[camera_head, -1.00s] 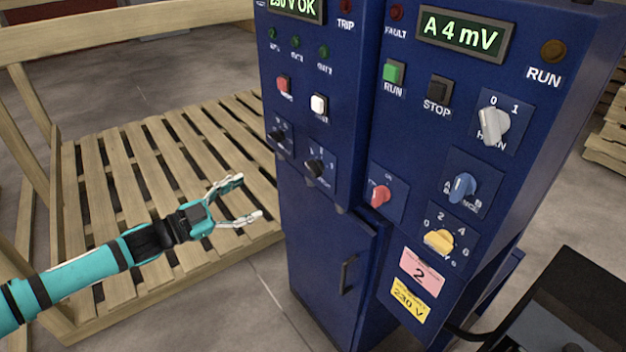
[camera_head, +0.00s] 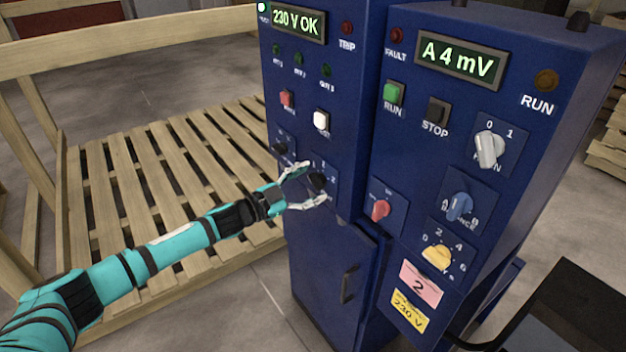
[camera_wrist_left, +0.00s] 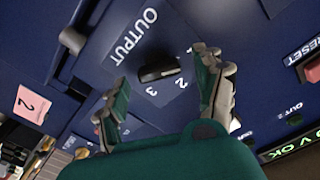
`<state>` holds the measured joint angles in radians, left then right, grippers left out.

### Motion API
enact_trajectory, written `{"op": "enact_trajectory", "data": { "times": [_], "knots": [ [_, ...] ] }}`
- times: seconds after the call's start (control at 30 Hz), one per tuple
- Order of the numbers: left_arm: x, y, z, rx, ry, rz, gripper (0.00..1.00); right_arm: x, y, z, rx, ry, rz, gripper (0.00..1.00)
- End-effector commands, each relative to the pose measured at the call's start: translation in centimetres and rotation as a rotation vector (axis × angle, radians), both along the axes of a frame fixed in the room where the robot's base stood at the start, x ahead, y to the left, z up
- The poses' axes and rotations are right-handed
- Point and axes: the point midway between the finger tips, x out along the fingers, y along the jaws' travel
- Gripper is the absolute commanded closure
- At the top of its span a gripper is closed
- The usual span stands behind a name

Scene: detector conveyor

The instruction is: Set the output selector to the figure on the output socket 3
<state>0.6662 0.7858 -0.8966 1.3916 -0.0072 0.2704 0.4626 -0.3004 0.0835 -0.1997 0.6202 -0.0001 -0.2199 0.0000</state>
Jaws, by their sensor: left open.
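The output selector is a black knob (camera_head: 318,182) on the blue left cabinet. In the left wrist view the knob (camera_wrist_left: 158,70) sits on a plate lettered OUTPUT, with figures including 2 and 3 beside it. Its bar lies nearly level in that picture; I cannot tell for sure which figure it points at. My left gripper (camera_head: 312,184) is open in front of the selector, and in the left wrist view its fingers stand on either side of the knob, apart from it. Output socket 3 and its figure cannot be made out. My right gripper is not in view.
Another black knob (camera_head: 280,147) is left of the selector. A red knob (camera_head: 380,209) and a yellow knob (camera_head: 437,257) are on the right cabinet, above a pink label (camera_head: 421,281) reading 2. A white button (camera_head: 321,121) is above the selector. A wooden pallet (camera_head: 150,200) lies behind my left arm.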

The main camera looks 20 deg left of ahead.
Motion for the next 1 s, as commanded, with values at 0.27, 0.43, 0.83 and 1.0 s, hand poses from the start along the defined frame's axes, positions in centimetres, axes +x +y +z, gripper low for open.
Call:
{"op": "enact_trajectory", "data": {
  "times": [0.27,0.43,0.83,1.0],
  "knots": [
    [1.16,-0.93,0.02,0.0,0.0,0.0,0.31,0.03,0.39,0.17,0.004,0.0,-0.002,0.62],
    [1.14,-0.92,-0.02,0.0,0.0,-0.001,0.31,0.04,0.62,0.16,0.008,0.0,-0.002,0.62],
    [1.11,-0.9,-0.02,0.0,0.0,0.0,0.79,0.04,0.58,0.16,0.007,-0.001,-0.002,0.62],
    [1.12,-0.89,-0.03,0.002,-0.002,0.0,0.87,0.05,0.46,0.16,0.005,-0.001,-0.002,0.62]
  ]
}}
